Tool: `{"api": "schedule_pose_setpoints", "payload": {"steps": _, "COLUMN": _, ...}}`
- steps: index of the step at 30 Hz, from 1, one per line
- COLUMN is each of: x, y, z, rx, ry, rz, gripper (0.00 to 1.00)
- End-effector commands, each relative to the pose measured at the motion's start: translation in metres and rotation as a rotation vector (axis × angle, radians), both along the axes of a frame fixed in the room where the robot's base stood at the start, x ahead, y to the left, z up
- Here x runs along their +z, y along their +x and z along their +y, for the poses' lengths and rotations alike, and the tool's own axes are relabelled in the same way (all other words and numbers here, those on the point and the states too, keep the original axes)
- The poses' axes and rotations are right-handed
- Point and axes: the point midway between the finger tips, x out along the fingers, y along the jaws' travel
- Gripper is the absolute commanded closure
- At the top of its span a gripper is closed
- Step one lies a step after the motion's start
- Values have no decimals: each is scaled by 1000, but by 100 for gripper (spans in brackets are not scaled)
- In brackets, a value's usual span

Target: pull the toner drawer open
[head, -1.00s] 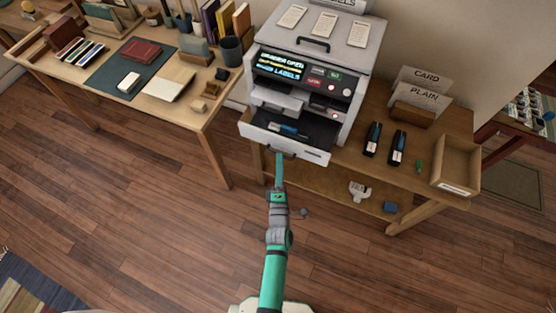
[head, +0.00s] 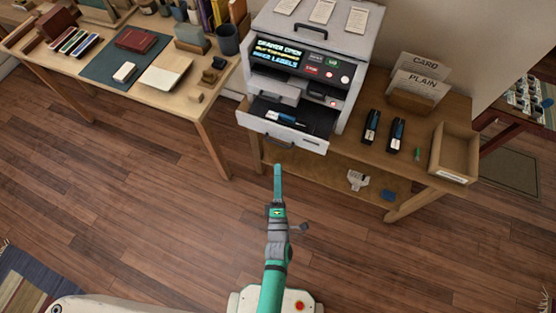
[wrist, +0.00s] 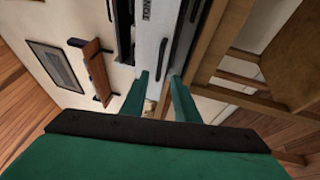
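The toner drawer (head: 310,143) of the grey printer (head: 359,49) stands pulled out, with a dark and blue cartridge (head: 287,118) lying inside. The drawer has a dark handle (head: 279,144) on its front. The printer display reads "DRAWER OPEN". My gripper (head: 278,166) is in front of the handle and below it in the picture, with a small gap between them. In the wrist view my gripper (wrist: 159,78) has its two green fingers apart with nothing between them. The drawer front (wrist: 148,40) and its handle (wrist: 162,60) show beyond the fingertips.
The printer stands on a wooden table with two more cartridges (head: 372,126), card holders (head: 411,92) and an open wooden box (head: 455,154). A desk (head: 195,110) with books stands at the left. The wooden floor around my arm is clear.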

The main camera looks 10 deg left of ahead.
Motion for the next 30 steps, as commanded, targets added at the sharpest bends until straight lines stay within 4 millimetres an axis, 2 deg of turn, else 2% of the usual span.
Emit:
{"api": "schedule_pose_setpoints", "payload": {"steps": 1, "x": -2, "y": -8, "z": -1, "rx": -1, "ry": 1, "rz": 3, "gripper": 72}}
{"api": "schedule_pose_setpoints", "payload": {"steps": 6, "x": -4, "y": -22, "z": -3, "rx": 0, "ry": 0, "rz": 1, "gripper": 72}}
{"api": "schedule_pose_setpoints", "payload": {"steps": 26, "x": -4, "y": -25, "z": -3, "rx": 0, "ry": 1, "rz": 1, "gripper": 72}}
{"api": "schedule_pose_setpoints", "payload": {"steps": 30, "x": -3, "y": -38, "z": -4, "rx": 0, "ry": 61, "rz": 22, "gripper": 72}}
